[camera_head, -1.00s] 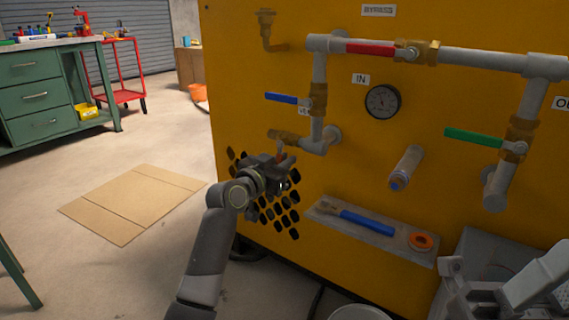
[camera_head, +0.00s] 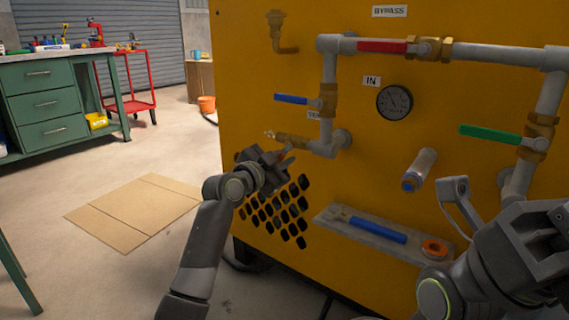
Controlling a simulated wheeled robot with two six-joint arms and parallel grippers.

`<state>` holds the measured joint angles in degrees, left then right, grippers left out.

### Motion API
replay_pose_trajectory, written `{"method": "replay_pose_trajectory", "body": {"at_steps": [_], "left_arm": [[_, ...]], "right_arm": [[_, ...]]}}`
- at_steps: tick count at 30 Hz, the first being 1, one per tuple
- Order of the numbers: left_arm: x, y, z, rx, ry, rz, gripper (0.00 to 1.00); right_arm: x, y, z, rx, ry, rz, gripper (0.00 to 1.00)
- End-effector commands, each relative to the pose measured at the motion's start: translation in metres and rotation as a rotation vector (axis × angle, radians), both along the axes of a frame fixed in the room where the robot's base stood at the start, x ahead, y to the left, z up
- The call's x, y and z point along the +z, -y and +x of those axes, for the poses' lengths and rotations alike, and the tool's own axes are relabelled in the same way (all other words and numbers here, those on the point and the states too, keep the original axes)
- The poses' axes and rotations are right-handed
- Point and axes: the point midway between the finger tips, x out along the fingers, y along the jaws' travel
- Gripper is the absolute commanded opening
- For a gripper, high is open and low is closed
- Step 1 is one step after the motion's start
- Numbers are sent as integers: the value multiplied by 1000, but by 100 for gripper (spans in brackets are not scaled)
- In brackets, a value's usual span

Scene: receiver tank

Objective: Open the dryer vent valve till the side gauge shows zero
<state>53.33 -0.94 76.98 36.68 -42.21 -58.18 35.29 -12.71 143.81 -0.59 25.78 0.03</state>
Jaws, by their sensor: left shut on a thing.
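The brass vent valve (camera_head: 292,141) sticks out to the left from the grey pipe, low on the yellow panel. A small reddish handle (camera_head: 283,156) shows below it. My left gripper (camera_head: 280,164) is at this handle, shut on it, and partly hides it. A few pale specks show at the valve's left end. The round dark-faced gauge (camera_head: 394,102) sits to the right of the pipe, under the IN label; its reading is too small to tell.
A blue-handled valve (camera_head: 293,99) is just above the vent valve, a red-handled one (camera_head: 383,47) on the top pipe and a green-handled one (camera_head: 490,135) at right. A ledge (camera_head: 335,222) holds a blue-handled tool and an orange ring. Cardboard (camera_head: 135,212) lies on the floor.

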Motion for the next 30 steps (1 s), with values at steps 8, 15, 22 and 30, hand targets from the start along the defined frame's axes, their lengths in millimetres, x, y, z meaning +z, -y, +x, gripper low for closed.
{"method": "replay_pose_trajectory", "body": {"at_steps": [8, 15, 22, 30], "left_arm": [[-1, -1, 1, 0, 8, 14, 0], [-1, -1, 1, 1, 6, 14, 19], [0, -1, 0, 0, 6, 13, 37], [0, -2, -1, 1, 8, 12, 37]], "right_arm": [[2, -1, -1, 7, 5, -1, 36], [2, -1, -1, 7, 6, -1, 36], [2, -1, -1, 7, 6, -1, 36], [3, -1, -2, 5, 9, 0, 36]]}}
